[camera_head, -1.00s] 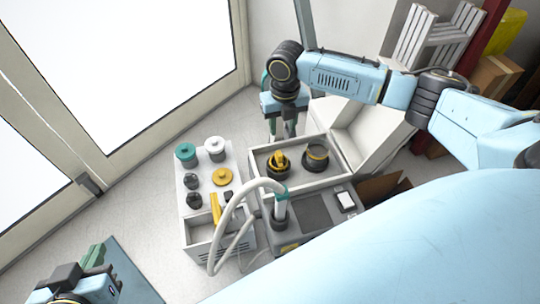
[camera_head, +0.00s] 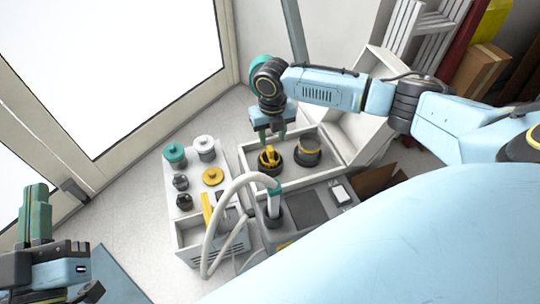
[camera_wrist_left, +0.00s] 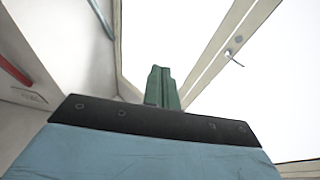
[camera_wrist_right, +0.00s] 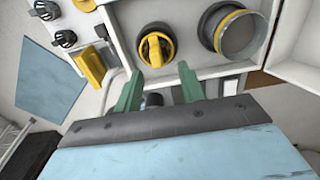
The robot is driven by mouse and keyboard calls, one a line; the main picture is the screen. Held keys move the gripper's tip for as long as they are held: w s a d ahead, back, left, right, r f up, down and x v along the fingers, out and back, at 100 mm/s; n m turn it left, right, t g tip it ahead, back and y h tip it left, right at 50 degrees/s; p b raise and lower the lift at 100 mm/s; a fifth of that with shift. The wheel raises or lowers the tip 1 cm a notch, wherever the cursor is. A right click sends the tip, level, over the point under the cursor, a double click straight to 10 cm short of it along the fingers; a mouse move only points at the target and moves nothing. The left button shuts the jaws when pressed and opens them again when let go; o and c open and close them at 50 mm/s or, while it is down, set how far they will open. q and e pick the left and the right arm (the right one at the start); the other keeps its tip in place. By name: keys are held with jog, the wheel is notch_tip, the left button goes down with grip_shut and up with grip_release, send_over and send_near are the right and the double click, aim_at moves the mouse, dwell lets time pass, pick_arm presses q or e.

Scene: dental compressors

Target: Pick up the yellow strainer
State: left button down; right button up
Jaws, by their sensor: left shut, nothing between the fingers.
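The yellow strainer (camera_head: 268,158), a yellow piece with a raised handle, appears to sit in a dark round cup on the left of the white open tray. It also shows in the right wrist view (camera_wrist_right: 156,47), just beyond the fingers. My right gripper (camera_head: 273,135) is open and empty at the tray's far side, fingers pointing down near the strainer; in the right wrist view its green fingers (camera_wrist_right: 160,80) are apart. My left gripper (camera_head: 38,220) is shut and empty at the far left, its green fingers pointing up; they show together in the left wrist view (camera_wrist_left: 163,85).
A dark cup with a yellow rim (camera_head: 308,150) stands right of the strainer in the white tray (camera_head: 247,150). A white stand (camera_head: 178,215) on the left holds jars, dark knobs and a yellow disc (camera_head: 212,176). A pale hose (camera_head: 218,215) arches in front.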

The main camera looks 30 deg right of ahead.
aim_at(270, 148)
jog(key=shift+w+a+f+b, duration=0.1)
jog(key=shift+a+f+b, duration=0.1)
jog(key=shift+f+b, duration=0.9)
jog(key=shift+a+f+b, duration=0.1)
jog(key=shift+f+b, duration=0.3)
jog(key=shift+f, duration=0.5)
jog(key=shift+f+b, duration=0.3)
jog(key=shift+f, duration=0.25)
pick_arm(q)
jog(key=s+r+t+h, duration=0.1)
jog(key=s+r+t, duration=0.3)
jog(key=r+t, duration=0.1)
jog(key=shift+a+t+h, duration=0.3)
jog(key=shift+t+h, duration=0.1)
jog(key=shift+t, duration=0.3)
jog(key=shift+r, duration=0.1)
pick_arm(e)
jog(key=shift+c, duration=0.3)
grip_shut()
